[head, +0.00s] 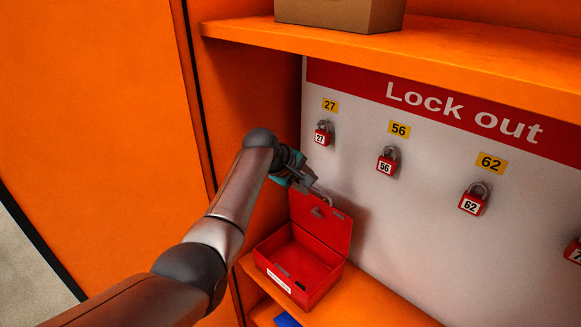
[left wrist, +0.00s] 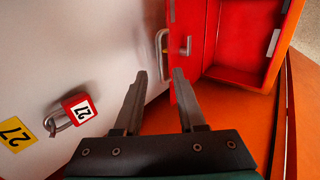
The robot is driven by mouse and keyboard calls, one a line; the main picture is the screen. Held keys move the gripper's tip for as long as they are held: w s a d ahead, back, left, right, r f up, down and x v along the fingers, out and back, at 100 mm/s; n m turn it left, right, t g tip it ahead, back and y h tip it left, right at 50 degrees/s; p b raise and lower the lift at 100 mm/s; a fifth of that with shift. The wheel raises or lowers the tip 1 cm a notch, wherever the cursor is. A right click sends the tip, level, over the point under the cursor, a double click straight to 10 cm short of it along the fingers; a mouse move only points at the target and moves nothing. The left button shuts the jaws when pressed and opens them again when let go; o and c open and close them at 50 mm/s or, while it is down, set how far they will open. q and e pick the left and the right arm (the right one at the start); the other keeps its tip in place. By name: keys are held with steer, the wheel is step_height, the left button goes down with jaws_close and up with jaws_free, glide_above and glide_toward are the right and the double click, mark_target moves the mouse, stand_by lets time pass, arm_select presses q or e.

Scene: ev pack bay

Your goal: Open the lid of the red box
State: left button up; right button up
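The red box (head: 312,290) sits on the orange shelf below the lock board, and its inside shows, looking empty. Its lid (head: 324,224) stands raised, upright or leaning back near the white board. In the left wrist view the lid (left wrist: 187,62) is seen edge-on beside the open box (left wrist: 242,40), with a metal handle (left wrist: 162,42) on its outer side. My left gripper (head: 311,183) is just above the top of the lid. Its fingers (left wrist: 160,76) are apart with nothing clearly between them. Whether a finger touches the lid cannot be told. My right gripper is in neither view.
Red padlocks marked 27 (head: 321,137), 56 (head: 386,165) and 62 (head: 472,203) hang on the white board (head: 400,235). A cardboard box (head: 340,14) stands on the upper shelf (head: 430,53). An orange side wall is close on the left. The lower shelf (head: 370,302) is clear right of the box.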

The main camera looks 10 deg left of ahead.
arm_select(q)
steer(key=v, duration=0.8)
steer(key=shift+s+a+r, duration=0.15)
steer(key=shift+s+r, duration=0.05)
steer(key=shift+r, duration=0.1)
steer(key=shift+f, duration=0.1)
